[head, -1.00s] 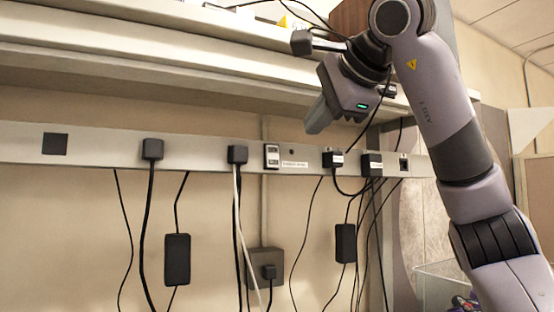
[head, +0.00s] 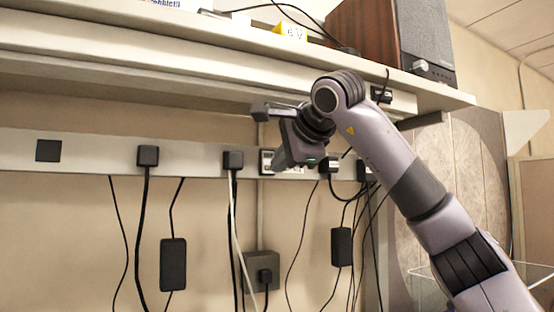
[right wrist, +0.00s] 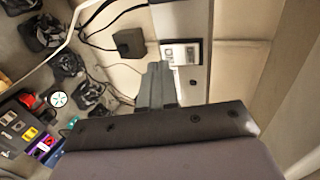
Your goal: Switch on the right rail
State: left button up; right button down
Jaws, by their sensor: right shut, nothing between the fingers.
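The grey power rail (head: 100,153) runs along the wall under the shelf, with several black plugs in it. My right gripper (head: 281,166) is shut and empty, pointing down in front of the rail just right of the plate's visible part. In the right wrist view, its closed fingers (right wrist: 156,84) lie beside the switch plate (right wrist: 182,53). I cannot tell whether they touch it, or how the switch is set. My left gripper is not in view.
Cables and black adapters (head: 173,264) hang below the rail. A shelf (head: 200,60) juts out above, with a speaker (head: 425,45) on it. A grey wall box (head: 262,268) is below. The right wrist view shows clutter with several cables (right wrist: 68,65) at left.

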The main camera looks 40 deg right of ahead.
aim_at(268, 162)
jog(key=shift+w+d+f, duration=0.1)
jog(key=shift+w+d, duration=0.05)
jog(key=shift+w, duration=0.35)
jog(key=shift+w+d, duration=0.15)
jog(key=shift+w, duration=0.35)
jog(key=shift+w+f+t+b, duration=0.3)
jog(key=shift+f+t+b, duration=0.15)
jog(key=shift+b, duration=0.1)
jog(key=shift+s+r+p, duration=0.1)
jog(key=shift+r+p, duration=0.25)
jog(key=shift+r, duration=0.15)
jog(key=shift+r+p, duration=0.75)
jog(key=shift+p, duration=0.1)
